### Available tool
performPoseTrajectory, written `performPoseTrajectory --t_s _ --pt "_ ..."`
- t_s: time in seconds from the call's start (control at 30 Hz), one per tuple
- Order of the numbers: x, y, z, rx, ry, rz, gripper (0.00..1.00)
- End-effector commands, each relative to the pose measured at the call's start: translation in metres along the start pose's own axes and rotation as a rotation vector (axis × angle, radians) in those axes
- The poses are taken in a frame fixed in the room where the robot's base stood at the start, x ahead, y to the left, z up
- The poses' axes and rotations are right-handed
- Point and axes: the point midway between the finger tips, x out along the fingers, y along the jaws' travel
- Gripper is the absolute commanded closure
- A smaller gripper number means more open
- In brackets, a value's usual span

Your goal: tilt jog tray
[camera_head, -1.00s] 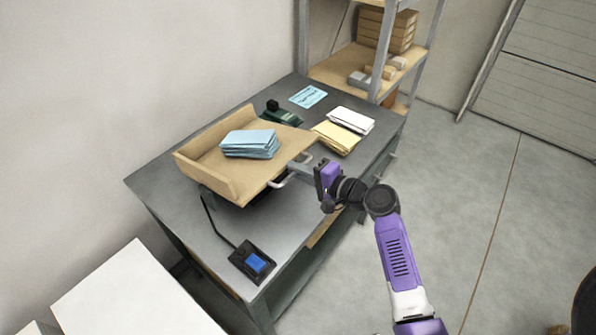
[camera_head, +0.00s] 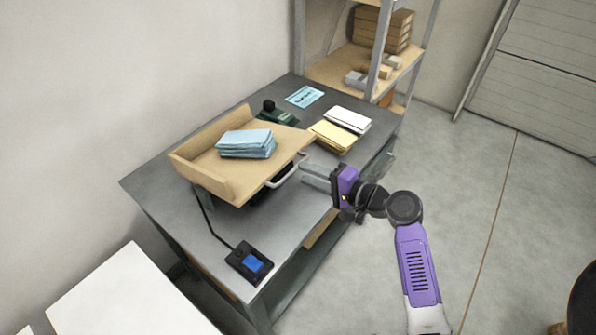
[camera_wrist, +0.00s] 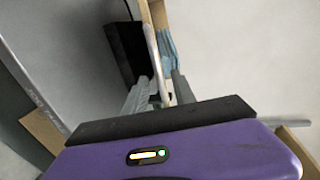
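The jog tray (camera_head: 210,179) is a tan wooden tray with raised edges on a stand on the grey table, and it sits tilted. A stack of light blue paper (camera_head: 246,143) lies in it. A pale bar handle (camera_head: 285,174) is on its front right side; it also shows in the wrist view (camera_wrist: 158,70). My gripper (camera_head: 314,174), with a purple body, is right of the handle. Its two grey fingers are apart, and nothing is held. In the wrist view the handle appears between the fingers, ahead of them. The tray's underside is mostly hidden.
Yellow (camera_head: 332,137) and white (camera_head: 348,120) paper stacks and a blue sheet (camera_head: 305,96) lie behind. Shelving (camera_head: 345,65) stands at the back.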

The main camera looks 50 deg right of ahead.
Motion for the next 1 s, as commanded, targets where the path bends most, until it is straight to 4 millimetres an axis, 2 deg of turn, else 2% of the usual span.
performPoseTrajectory --t_s 0.1,0.23,0.87,1.0 --pt "-0.015 0.001 0.0 0.0 0.001 0.0 0.68" --pt "-0.023 0.0 0.0 -0.001 0.0 -0.001 0.68" --pt "-0.024 -0.001 0.0 -0.003 -0.001 -0.001 0.68" --pt "-0.025 -0.003 -0.014 -0.05 0.057 -0.007 0.68"
